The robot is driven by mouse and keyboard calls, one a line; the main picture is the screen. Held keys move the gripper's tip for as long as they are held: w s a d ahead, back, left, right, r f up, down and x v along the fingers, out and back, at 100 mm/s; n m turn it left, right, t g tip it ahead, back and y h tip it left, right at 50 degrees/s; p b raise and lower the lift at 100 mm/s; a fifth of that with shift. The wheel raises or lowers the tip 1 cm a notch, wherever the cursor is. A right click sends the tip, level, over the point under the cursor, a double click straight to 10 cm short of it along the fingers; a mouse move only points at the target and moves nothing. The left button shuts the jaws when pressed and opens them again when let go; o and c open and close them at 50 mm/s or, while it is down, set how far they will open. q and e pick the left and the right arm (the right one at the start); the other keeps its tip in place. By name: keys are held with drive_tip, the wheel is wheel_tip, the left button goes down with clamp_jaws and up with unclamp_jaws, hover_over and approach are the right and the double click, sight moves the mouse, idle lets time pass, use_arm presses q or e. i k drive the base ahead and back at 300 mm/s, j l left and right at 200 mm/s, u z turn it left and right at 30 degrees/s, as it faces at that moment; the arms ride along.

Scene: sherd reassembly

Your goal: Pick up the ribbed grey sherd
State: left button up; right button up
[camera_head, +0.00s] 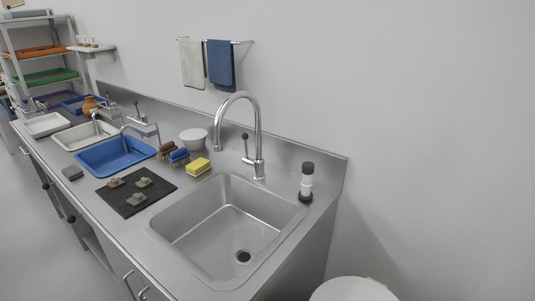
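Three small grey-brown sherds lie apart on a black mat (165,188) on the steel counter, left of the sink. One sherd (115,182) is at the mat's left, one sherd (144,181) is towards its middle, and one sherd (136,199) is nearer the front edge. They are too small here to tell which is the ribbed grey one. Neither of my grippers shows in this view.
A steel sink (215,229) with a tall faucet (258,130) lies right of the mat. A yellow sponge (198,166), brushes (179,156) and a white bowl (193,138) stand behind it. A blue tray (88,158) and a dark grey block (72,173) are to the left.

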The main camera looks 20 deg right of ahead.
sight(136, 200)
drive_tip(key=i+j+z, duration=0.15)
drive_tip(key=z, duration=0.35)
drive_tip(key=i+j+z, duration=0.1)
drive_tip(key=j+z, duration=0.15)
drive_tip(key=z, duration=0.25)
drive_tip(key=i+j+z, duration=0.2)
drive_tip(key=j, duration=0.4)
drive_tip(key=j+z, duration=0.15)
drive_tip(key=j, duration=0.4)
drive_tip(key=k+j, duration=0.55)
drive_tip(key=k+u, duration=0.1)
drive_tip(key=u, duration=1.3)
